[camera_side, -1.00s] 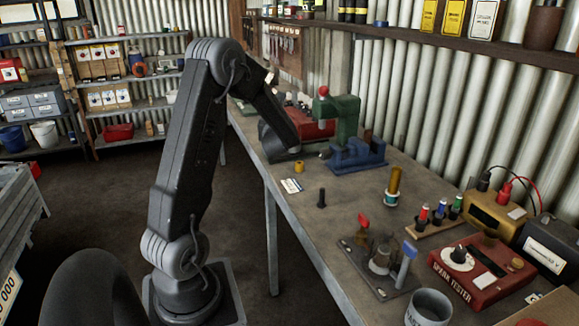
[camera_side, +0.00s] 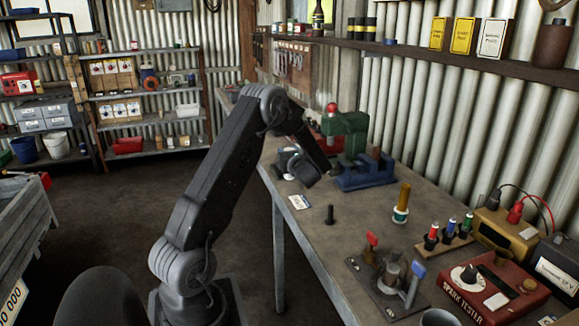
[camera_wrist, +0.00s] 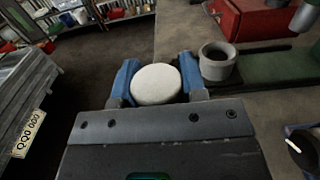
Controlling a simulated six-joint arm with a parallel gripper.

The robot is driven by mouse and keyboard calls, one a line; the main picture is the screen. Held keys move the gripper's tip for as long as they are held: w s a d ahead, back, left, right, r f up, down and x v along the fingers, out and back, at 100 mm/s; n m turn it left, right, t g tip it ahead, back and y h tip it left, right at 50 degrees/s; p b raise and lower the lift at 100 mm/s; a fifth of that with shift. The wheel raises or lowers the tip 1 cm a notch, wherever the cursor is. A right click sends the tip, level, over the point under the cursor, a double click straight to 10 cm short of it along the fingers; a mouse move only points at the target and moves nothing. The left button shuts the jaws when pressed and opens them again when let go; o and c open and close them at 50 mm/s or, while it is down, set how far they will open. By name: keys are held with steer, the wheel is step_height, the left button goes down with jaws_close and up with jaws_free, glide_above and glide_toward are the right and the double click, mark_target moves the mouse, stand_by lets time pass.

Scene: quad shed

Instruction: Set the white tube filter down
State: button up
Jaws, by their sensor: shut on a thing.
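The white tube filter (camera_wrist: 156,84) shows end-on in the wrist view as a pale round disc. It sits between the two blue fingers of my gripper (camera_wrist: 157,80), which is shut on it. The filter's length below the disc is hidden, so I cannot tell whether it touches the bench. In the side view my arm's end is low over the bench near its left edge, and the fingers and filter are not clear there.
A grey ring-shaped cup (camera_wrist: 217,62) stands just right of the right finger. A dark upright peg (camera_side: 329,215) and a white card (camera_side: 299,202) are on the nearer bench.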

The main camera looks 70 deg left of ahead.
steer(key=shift+w+f, duration=0.2)
steer(key=shift+w, duration=0.05)
steer(key=shift+f, duration=1.95)
steer(key=o, duration=0.9)
steer(key=shift+f, duration=0.15)
